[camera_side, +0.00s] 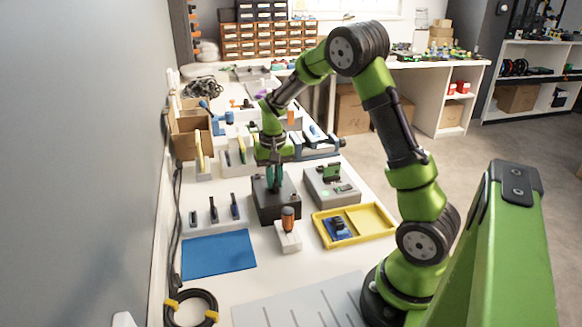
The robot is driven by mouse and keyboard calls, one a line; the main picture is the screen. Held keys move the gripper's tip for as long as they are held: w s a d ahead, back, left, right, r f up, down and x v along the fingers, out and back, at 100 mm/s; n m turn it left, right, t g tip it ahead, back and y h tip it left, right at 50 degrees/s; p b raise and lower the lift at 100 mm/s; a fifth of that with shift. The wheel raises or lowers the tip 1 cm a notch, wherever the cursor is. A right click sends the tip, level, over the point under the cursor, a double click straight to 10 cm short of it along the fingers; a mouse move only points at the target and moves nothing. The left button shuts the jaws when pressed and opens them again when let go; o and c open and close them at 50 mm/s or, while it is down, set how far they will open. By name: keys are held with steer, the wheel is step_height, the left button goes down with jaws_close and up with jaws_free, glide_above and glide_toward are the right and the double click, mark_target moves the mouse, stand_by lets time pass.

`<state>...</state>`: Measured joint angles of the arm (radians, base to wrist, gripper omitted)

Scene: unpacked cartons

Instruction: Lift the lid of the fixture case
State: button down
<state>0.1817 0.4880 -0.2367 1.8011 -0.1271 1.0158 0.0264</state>
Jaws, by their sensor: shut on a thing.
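A dark box (277,208) stands on the white bench at the middle of the side view; it looks like the fixture case. My gripper (274,185) points straight down over the top of this box. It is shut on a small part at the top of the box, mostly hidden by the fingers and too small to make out. I cannot tell whether the lid is raised; no clear gap shows between lid and body.
A grey fixture (340,198) with a green board stands close on the right. A yellow tray (376,219), an orange-handled screwdriver (288,218) in a white holder and a blue mat (218,254) lie in front. Clamps and holders crowd the bench behind.

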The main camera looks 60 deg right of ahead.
steer(key=shift+r, duration=0.1)
step_height(320, 180, up, 10)
stand_by(0.6)
